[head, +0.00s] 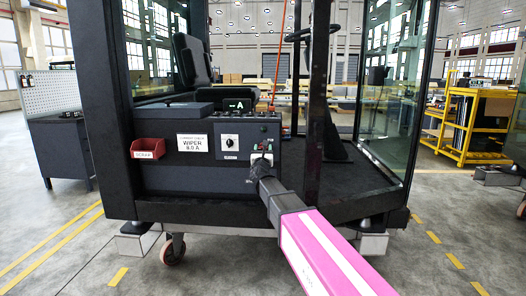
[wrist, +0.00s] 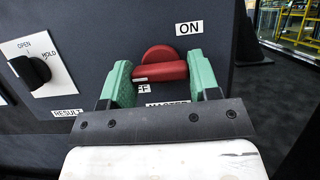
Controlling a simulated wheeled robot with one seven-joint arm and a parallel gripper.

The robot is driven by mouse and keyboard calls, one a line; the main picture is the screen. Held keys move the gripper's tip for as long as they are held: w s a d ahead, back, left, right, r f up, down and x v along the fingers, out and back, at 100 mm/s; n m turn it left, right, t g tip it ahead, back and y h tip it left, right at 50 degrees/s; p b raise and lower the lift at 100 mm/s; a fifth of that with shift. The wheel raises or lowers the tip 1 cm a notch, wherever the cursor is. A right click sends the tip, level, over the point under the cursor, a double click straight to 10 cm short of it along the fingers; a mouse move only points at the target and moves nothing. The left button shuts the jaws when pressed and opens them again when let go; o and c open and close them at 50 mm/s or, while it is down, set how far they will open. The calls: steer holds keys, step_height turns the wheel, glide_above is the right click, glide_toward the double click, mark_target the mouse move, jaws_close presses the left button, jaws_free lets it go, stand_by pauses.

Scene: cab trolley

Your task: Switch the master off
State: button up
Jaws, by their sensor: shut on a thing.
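The red master knob (wrist: 160,72) is on the dark cab panel in the wrist view, with its raised grip lying nearly level. An ON label (wrist: 189,28) is above it to the right. A partly covered label ending in FF (wrist: 143,89) and a partly covered MASTER label are below it. My gripper (wrist: 157,78) has its green pads on either side of the knob and is shut on it. In the head view, my gripper (head: 262,162) reaches the right part of the panel and mostly hides the knob.
A black OPEN/HOLD selector (wrist: 30,70) is left of the knob; a dial (head: 230,141) shows in the head view. A red bin (head: 148,148) and WIPER label (head: 193,143) are further left. A dark cab post (head: 316,100) stands close right of my gripper.

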steer(key=o, duration=0.9)
steer(key=v, duration=1.1)
steer(key=shift+d, duration=0.1)
